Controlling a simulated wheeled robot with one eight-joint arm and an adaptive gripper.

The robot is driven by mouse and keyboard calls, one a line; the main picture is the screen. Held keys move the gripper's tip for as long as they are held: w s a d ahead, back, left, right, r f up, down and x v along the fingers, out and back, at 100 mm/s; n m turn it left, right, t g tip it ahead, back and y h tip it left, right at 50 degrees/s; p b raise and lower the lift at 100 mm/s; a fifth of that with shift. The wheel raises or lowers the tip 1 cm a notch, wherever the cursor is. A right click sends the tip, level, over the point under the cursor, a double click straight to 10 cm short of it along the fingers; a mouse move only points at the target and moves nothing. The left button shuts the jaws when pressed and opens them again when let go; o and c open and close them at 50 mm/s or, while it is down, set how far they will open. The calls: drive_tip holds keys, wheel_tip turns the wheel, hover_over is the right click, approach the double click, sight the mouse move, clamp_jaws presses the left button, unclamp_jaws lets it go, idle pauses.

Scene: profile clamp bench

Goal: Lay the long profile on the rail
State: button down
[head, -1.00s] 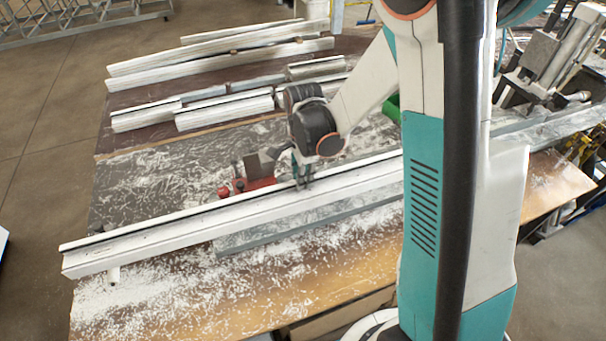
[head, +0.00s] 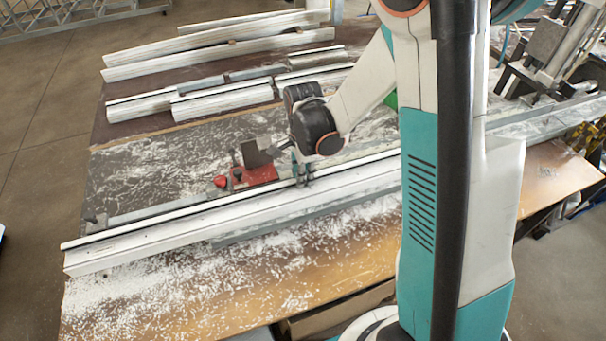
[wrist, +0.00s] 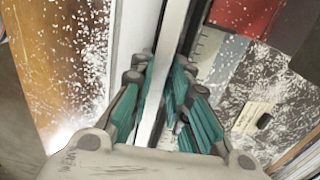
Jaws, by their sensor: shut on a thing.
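The long white profile (head: 130,246) lies lengthwise over the grey rail (head: 240,236). Strips of rail show in front of the profile and behind its left part; I cannot tell whether they touch. My gripper (head: 304,181) is shut on the profile's upper edge, right of the middle of its visible length. In the wrist view, my gripper (wrist: 165,82) has its teal fingers on both sides of the long profile (wrist: 172,35). The profile's right part is hidden behind my arm.
A red clamp (head: 250,178) with a dark plate stands just behind the profile. Several white profiles (head: 220,65) lie at the back of the bench. White chips cover the bench front (head: 200,290). A metal machine (head: 555,55) stands at the back right.

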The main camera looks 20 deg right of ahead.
drive_tip(key=c, duration=1.4)
unclamp_jaws()
drive_tip(key=shift+c, duration=0.2)
wheel_tip(320, 180, up, 12)
drive_tip(key=s+r+n+t+b, duration=0.2)
drive_tip(key=s+n+t, duration=0.1)
drive_tip(key=s+n, duration=0.5)
drive_tip(key=s+r+n+t+b, duration=0.1)
drive_tip(key=s+n+t+b, duration=0.2)
drive_tip(key=s+n, duration=0.5)
drive_tip(key=shift+r+n+t+b, duration=0.35)
drive_tip(key=shift+n+t, duration=0.25)
drive_tip(key=shift+n, duration=0.4)
